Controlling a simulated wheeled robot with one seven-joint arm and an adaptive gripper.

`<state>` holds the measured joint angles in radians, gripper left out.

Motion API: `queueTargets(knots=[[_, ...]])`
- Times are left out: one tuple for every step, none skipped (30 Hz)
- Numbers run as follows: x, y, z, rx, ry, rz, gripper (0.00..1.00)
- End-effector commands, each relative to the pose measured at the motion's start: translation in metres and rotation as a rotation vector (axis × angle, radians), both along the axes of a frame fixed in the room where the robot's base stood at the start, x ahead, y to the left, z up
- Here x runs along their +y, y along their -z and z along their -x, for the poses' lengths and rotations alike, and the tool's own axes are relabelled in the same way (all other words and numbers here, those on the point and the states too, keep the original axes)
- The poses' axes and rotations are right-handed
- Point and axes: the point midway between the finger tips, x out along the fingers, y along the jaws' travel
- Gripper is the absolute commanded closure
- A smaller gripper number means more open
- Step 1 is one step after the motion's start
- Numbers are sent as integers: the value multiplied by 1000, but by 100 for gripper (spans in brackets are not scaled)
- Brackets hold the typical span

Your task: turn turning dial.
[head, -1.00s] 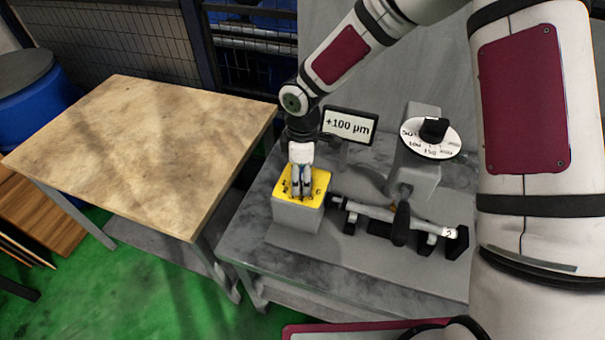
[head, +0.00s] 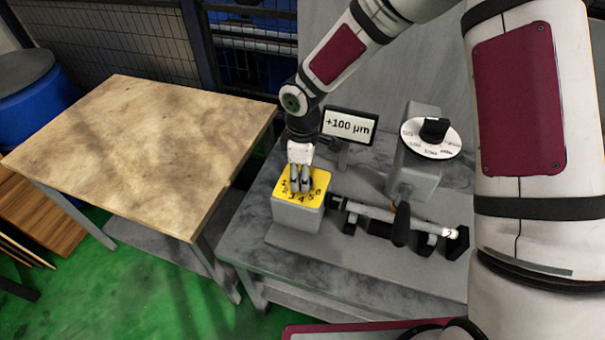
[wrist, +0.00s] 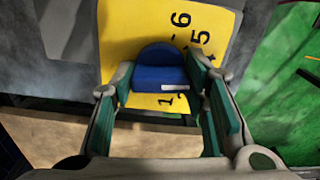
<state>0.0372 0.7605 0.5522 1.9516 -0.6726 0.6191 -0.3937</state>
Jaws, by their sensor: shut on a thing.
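The turning dial is a blue knob (wrist: 160,75) with a white mark on its right side in the wrist view. It sits on a numbered yellow face (wrist: 120,30), which is the top of a grey box (head: 297,218) in the head view. My gripper (head: 300,190) points down at this face. In the wrist view my gripper (wrist: 168,105) has its green-padded fingers on both sides of the knob, shut on it. In the head view the fingers hide the knob.
A display (head: 348,126) reading "+100 µm" stands behind the box. A white dial plate with a black knob (head: 434,129) and a clamped shaft (head: 375,211) are to the right. A bare wooden table (head: 140,150) is on the left.

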Motion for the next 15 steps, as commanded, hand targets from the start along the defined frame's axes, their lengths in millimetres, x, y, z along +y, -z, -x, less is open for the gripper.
queueTargets(knots=[[0, 0, 0, -1, 30, 2, 87], [1, 0, 0, 0, 52, 1, 87], [1, 0, 0, 0, 80, 2, 87], [0, 0, 0, -1, 102, 2, 87], [0, 0, 0, 0, 123, 1, 87], [1, 0, 0, -1, 150, 1, 87], [1, 0, 0, -1, 170, 1, 87], [1, 0, 0, -1, 191, 1, 87], [1, 0, 0, 0, 216, 1, 87], [0, 0, 0, 0, 234, 1, 87], [0, 0, 1, 0, 252, 1, 87], [1, 0, 1, 1, 273, 1, 87], [1, 0, 1, 0, 288, 1, 87], [0, 0, 1, 1, 303, 1, 87], [0, 0, 1, 1, 320, 1, 87]])
